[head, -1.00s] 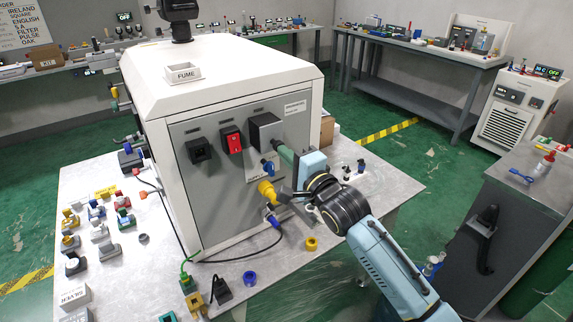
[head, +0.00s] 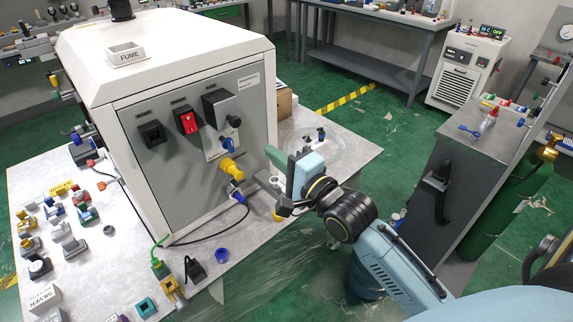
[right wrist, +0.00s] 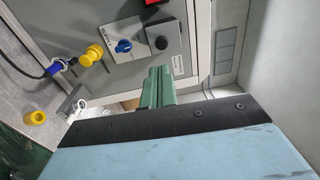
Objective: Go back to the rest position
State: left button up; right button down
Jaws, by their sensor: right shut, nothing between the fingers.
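My right gripper (head: 273,155) has green fingers and stands to the right of the fume machine's grey front panel (head: 160,185), clear of it. Its fingers are pressed together and empty in the right wrist view (right wrist: 158,72). A yellow connector (head: 232,168) sits on the panel, with a blue-ended cable plug (head: 238,196) just below it. The yellow connector also shows left of the fingers in the right wrist view (right wrist: 92,55). The panel carries a red switch (head: 187,122) and a blue knob (head: 227,144). My left gripper is out of view.
The machine stands on a light table (head: 50,250) with several small coloured fittings at left. A grey cabinet (head: 485,140) stands right of my right arm. Green floor (head: 395,135) lies open between table and cabinet.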

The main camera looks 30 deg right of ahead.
jog(key=s+d+f+n+g+h+b, duration=0.1)
jog(key=s+f+n+g+b, duration=0.15)
jog(key=f, duration=1.15)
jog(key=s+d+f+n+g+h+b, duration=0.1)
jog(key=s+f+n+g, duration=0.25)
jog(key=f, duration=1.05)
jog(key=s+d+f+n+g+h+b, duration=0.15)
jog(key=s+f, duration=0.25)
jog(key=f, duration=1)
jog(key=s+a+f+n+g+b, duration=0.15)
jog(key=s+f+n+g, duration=0.35)
jog(key=s+f, duration=0.9)
jog(key=s+f+n+g+b, duration=0.1)
jog(key=s+f+n+g, duration=0.1)
jog(key=s+f, duration=0.4)
jog(key=s+f+n+g+b, duration=0.2)
jog(key=s+f+n, duration=0.2)
jog(key=s, duration=0.9)
notch_tip(320, 180, down, 2)
jog(key=shift+s+a+f+g, duration=0.1)
jog(key=shift+s+a+g, duration=0.15)
jog(key=shift+a+g, duration=0.15)
